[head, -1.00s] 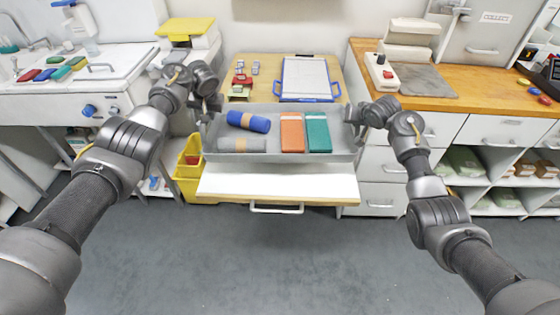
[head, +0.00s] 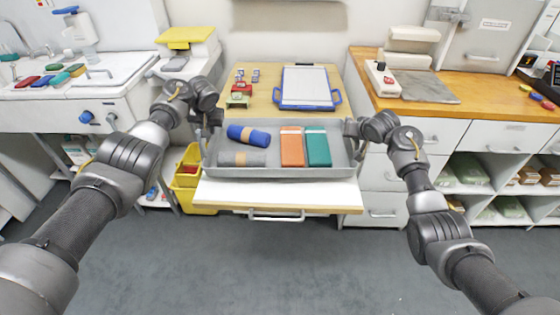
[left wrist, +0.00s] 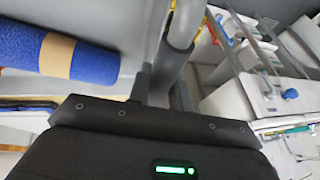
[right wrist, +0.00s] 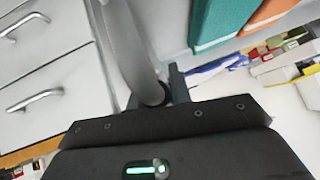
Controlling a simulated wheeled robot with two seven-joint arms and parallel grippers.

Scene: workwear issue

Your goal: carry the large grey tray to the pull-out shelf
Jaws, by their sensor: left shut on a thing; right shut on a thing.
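The large grey tray (head: 349,172) is level in the head view, over the white pull-out shelf (head: 280,194). I cannot tell whether it touches the shelf. In it lie a blue roll (head: 249,135), a grey roll (head: 242,158), an orange pack (head: 292,147) and a teal pack (head: 317,147). My left gripper (head: 209,130) is shut on the tray's left handle, which shows in the left wrist view (left wrist: 186,25). My right gripper (head: 355,137) is shut on the right handle, seen in the right wrist view (right wrist: 130,48). The shelf's back part is hidden by the tray.
A clipboard (head: 306,87) and small red and grey items (head: 241,89) lie on the wooden top behind the tray. A yellow bin (head: 190,180) stands left of the shelf. White drawers (head: 383,205) stand on the right. The floor in front is clear.

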